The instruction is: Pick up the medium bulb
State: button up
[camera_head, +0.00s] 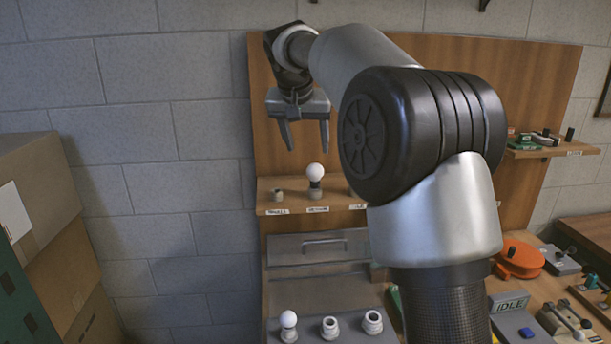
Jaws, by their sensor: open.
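A round white bulb (315,172) stands upright on a dark base on the wooden wall shelf, above a small label too small to read. A second white bulb (288,319) stands upright in a light socket on the grey surface at the bottom. I cannot tell from the picture which one is the medium bulb. My gripper (306,147) points down with its two fingers apart and nothing between them. It appears above the shelf bulb, apart from it. My arm hides the right part of the shelf.
An empty holder (278,194) stands left of the shelf bulb on the shelf (330,200). Two sockets without bulbs (330,327) (372,322) stand beside the lower bulb. Cardboard boxes (45,220) stack at left.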

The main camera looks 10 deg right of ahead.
aim_at(313, 166)
jog(key=shift+m, duration=0.3)
jog(key=x, duration=0.4)
jog(key=w+x, duration=0.1)
jog(key=x, duration=0.4)
jog(key=w+r+p+x, duration=0.1)
jog(key=x, duration=0.4)
jog(key=shift+d+r, duration=0.1)
jog(key=shift+d, duration=0.1)
jog(key=shift+p+x, duration=0.5)
jog(key=shift+x, duration=2.35)
jog(key=shift+s+d, duration=0.15)
jog(key=c, duration=1)
